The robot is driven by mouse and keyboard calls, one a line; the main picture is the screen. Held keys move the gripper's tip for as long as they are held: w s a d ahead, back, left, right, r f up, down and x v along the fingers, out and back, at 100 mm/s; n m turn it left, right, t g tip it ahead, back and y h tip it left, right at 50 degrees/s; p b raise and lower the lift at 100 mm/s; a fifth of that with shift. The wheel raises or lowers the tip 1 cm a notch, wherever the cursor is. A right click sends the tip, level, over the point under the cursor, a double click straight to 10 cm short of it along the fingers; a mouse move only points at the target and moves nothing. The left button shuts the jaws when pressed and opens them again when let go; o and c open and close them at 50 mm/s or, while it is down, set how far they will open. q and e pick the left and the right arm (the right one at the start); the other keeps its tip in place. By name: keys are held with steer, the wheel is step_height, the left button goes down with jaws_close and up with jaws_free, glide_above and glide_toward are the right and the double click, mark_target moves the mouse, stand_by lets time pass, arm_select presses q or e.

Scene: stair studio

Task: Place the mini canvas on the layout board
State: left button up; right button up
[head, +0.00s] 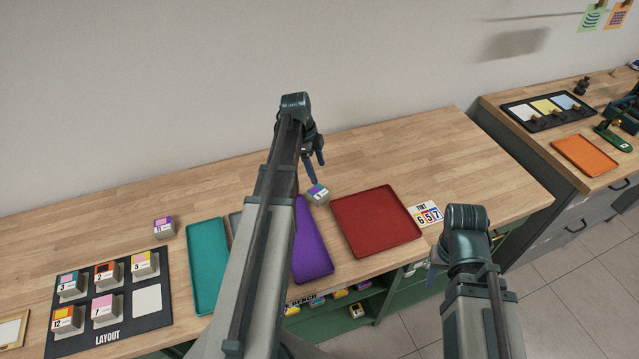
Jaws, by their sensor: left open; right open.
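The black layout board (161,317) lies at the lower left of the head view. It carries several small numbered canvas blocks and a bare white square (147,301) at its lower right. One small canvas block with a purple, yellow and teal top (318,194) sits on the bench between the purple and red trays. My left gripper (315,172) is open, pointing down just above this block, apart from it as far as I can tell. Another block, marked 11 (164,229), stands behind the board. My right gripper (432,278) is mostly hidden by its arm, at the bench's front edge.
A teal tray (207,262), a purple tray (312,245) and a red tray (377,221) lie on the bench; my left arm crosses in front of them. A number card (429,214) lies right of the red tray. The back of the bench is clear.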

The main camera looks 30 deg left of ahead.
arm_select(q)
steer(key=m, duration=0.2)
steer(key=r+m+g+p, duration=0.1)
steer(key=m, duration=0.1)
steer(key=r+m, duration=0.1)
steer(key=m, duration=0.1)
steer(key=shift+w+a+r+g+y+p, duration=0.2)
steer(key=shift+w+a+g+y+p, duration=0.1)
steer(key=shift+w+y+p, duration=0.1)
arm_select(e)
steer(key=r, duration=0.1)
steer(key=w+r, duration=0.1)
steer(key=shift+a+r, duration=0.1)
steer(key=shift+r, duration=0.3)
arm_select(q)
steer(key=shift+f, duration=0.1)
arm_select(e)
steer(key=shift+f, duration=0.1)
arm_select(q)
steer(key=b, duration=0.9)
glide_above(318, 192)
steer(key=f, duration=0.8)
steer(key=shift+w+f, duration=0.2)
steer(key=shift+w, duration=0.05)
arm_select(e)
step_height(318, 192, down, 8)
steer(key=shift+f, duration=0.2)
